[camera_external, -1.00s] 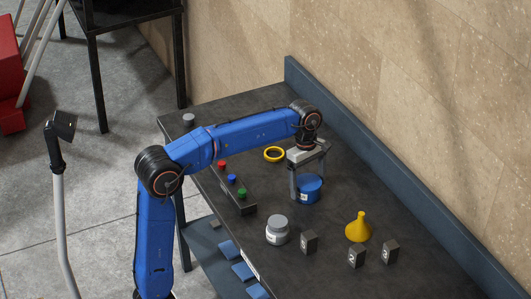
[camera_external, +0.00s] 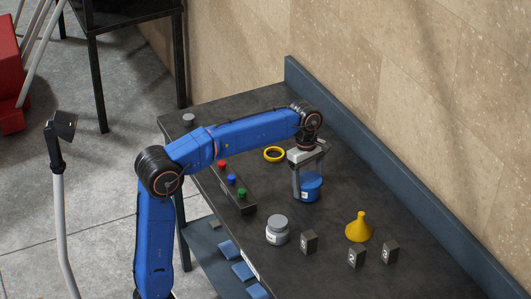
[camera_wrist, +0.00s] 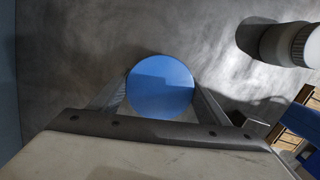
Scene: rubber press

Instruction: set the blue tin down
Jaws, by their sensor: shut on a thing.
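The blue tin (camera_external: 312,186) is upright at the dark bench top, below my gripper (camera_external: 309,185). In the wrist view the blue tin's round top (camera_wrist: 161,86) sits between the two fingers of my gripper (camera_wrist: 161,100), one finger on each side. My gripper is shut on the tin. The tin's underside is hidden, so I cannot tell for sure whether it touches the bench.
A yellow ring (camera_external: 274,154) lies behind. A button box (camera_external: 234,188) is to the left. A grey jar (camera_external: 277,230), a yellow funnel (camera_external: 359,228) and numbered blocks (camera_external: 309,242) stand nearer the front. A raised edge (camera_external: 400,202) runs along the wall.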

